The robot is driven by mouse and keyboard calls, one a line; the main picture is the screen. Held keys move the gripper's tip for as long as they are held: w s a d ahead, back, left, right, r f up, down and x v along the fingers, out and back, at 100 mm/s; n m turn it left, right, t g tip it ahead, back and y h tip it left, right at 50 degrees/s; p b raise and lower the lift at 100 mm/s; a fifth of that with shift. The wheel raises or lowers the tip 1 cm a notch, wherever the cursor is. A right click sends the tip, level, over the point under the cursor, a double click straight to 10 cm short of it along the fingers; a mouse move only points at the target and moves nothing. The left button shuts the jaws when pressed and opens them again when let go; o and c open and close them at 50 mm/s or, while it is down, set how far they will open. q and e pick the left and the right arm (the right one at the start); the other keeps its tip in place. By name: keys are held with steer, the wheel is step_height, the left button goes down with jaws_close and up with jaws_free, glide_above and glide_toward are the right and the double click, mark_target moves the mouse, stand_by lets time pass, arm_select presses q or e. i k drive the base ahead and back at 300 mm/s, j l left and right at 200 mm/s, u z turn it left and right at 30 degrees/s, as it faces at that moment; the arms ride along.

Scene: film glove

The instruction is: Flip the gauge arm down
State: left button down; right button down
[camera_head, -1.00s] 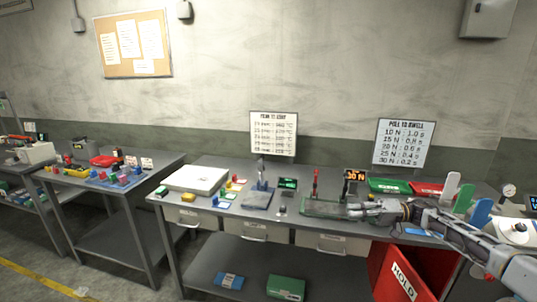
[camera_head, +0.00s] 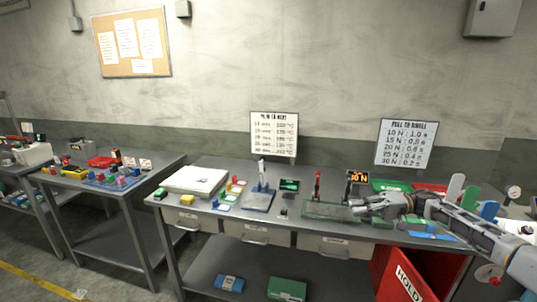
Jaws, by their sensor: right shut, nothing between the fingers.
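On the middle bench, a blue-grey plate fixture (camera_head: 258,201) carries an upright arm (camera_head: 262,173). To its right, a dark green plate fixture (camera_head: 328,211) carries an upright red lever (camera_head: 317,184). Which of the two is the gauge arm I cannot tell. My right gripper (camera_head: 359,208) is shut and empty at the right end of the green plate, below the orange "30 N" display (camera_head: 358,177). Whether it touches the plate is unclear. My left gripper is out of view.
A white flat box (camera_head: 195,181) and several small coloured blocks are on the bench's left part. A small green display (camera_head: 289,185) stands between the fixtures. Green (camera_head: 390,186) and red trays lie behind my right arm. An open red HOLD bin (camera_head: 398,274) is below.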

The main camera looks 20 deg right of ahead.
mark_target(262, 169)
steer(key=i, duration=1.9)
